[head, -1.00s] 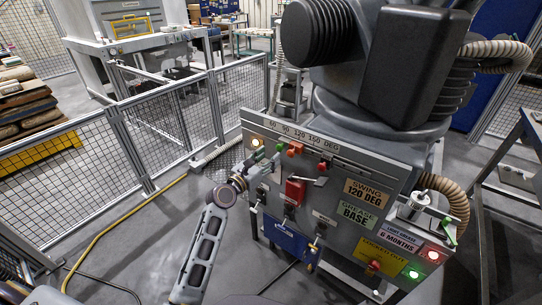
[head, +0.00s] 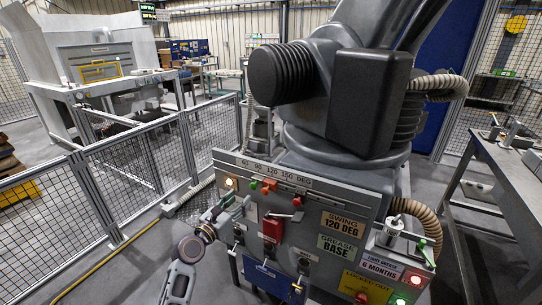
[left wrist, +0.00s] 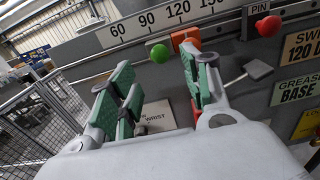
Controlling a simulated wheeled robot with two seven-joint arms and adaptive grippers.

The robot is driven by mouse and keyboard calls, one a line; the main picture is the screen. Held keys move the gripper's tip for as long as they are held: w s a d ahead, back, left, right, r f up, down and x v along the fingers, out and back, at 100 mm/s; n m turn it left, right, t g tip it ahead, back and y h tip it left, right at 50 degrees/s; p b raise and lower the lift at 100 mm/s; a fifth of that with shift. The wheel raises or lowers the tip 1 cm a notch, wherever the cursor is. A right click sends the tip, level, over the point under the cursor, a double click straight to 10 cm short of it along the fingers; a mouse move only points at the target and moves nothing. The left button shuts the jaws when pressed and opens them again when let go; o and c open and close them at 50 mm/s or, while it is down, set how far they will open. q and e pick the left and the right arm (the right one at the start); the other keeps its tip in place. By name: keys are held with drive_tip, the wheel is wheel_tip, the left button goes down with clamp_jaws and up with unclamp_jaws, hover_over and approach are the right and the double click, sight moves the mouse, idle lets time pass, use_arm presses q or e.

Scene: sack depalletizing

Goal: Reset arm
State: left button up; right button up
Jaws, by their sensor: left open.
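My left gripper (head: 226,209) is in front of the upper left of the grey control panel (head: 322,222). The left wrist view shows its green-padded fingers (left wrist: 155,80) spread apart with nothing between them. Beyond the fingertips, a green knob (left wrist: 160,53) and an orange block (left wrist: 185,42) sit along the degree scale (left wrist: 165,18). A red knob (left wrist: 268,26) marked PIN is to their right. The green knob also shows in the head view (head: 254,186), apart from the gripper as far as I can tell. My right gripper is out of view.
A big dark industrial arm (head: 345,95) stands behind the panel. A mesh fence (head: 140,165) runs at left, with a yellow cable (head: 110,258) on the floor. A grey workbench (head: 515,180) stands at right. The panel carries lit lamps and a blue plate (head: 272,282).

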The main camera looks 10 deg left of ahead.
use_arm(q)
drive_tip(key=shift+m, duration=0.3)
